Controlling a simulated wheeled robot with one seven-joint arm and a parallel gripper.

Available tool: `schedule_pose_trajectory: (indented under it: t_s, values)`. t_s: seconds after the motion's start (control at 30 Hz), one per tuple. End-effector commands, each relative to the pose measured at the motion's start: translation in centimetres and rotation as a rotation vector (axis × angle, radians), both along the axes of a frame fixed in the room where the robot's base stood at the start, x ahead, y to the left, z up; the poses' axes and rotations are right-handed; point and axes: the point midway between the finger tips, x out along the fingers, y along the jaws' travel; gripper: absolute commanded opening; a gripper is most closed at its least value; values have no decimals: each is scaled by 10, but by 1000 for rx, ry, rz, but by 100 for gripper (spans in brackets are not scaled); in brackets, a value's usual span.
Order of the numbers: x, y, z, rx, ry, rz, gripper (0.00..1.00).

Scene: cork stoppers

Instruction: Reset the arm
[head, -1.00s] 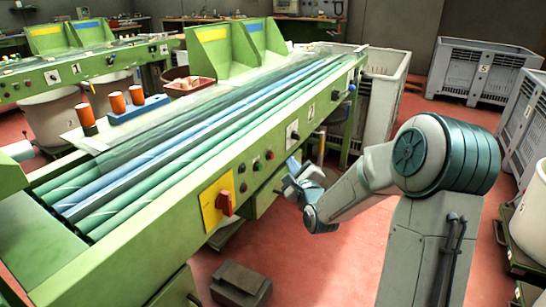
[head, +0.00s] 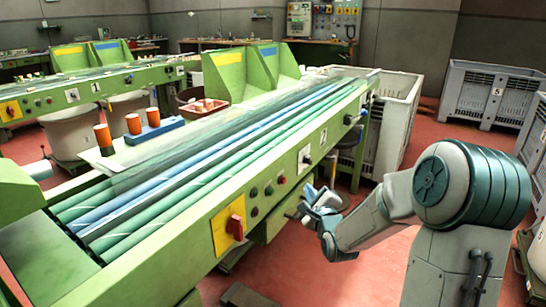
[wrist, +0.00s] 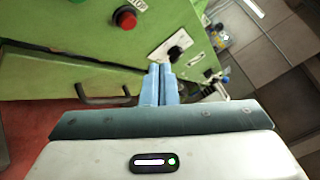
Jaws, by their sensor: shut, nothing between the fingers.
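My gripper (head: 306,200) is beside the front face of the green machine (head: 178,260) in the head view, apart from it as far as I can tell. In the wrist view its two blue fingers (wrist: 160,70) are together with nothing between them. They point toward the green panel, where a red button (wrist: 125,18) and a black knob on a white plate (wrist: 175,52) show. My arm is bent, with the gripper low and to the left of my shoulder.
The machine's bed holds long green and blue rollers. A red switch on a yellow plate (head: 228,224) sticks out of its front. A dark handle (wrist: 103,97) is left of the fingers in the wrist view. A grey crate (head: 492,95) stands at back right. Red floor lies open between.

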Motion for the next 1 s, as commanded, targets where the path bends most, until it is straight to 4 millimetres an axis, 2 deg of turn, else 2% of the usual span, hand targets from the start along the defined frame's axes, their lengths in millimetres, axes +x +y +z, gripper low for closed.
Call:
schedule_pose_trajectory:
  t_s: [0.03,0.17,0.27,0.47,0.7,0.9,1.0]
  values:
    - [-3,5,16,-79,26,6,0]
    - [-19,12,40,-378,146,30,0]
    - [-38,13,58,-631,249,68,0]
    - [-91,9,99,-1081,440,208,0]
    - [-176,2,156,-1496,620,507,0]
    - [-258,2,202,-1718,672,865,0]
    - [-294,4,219,-1779,655,1041,0]
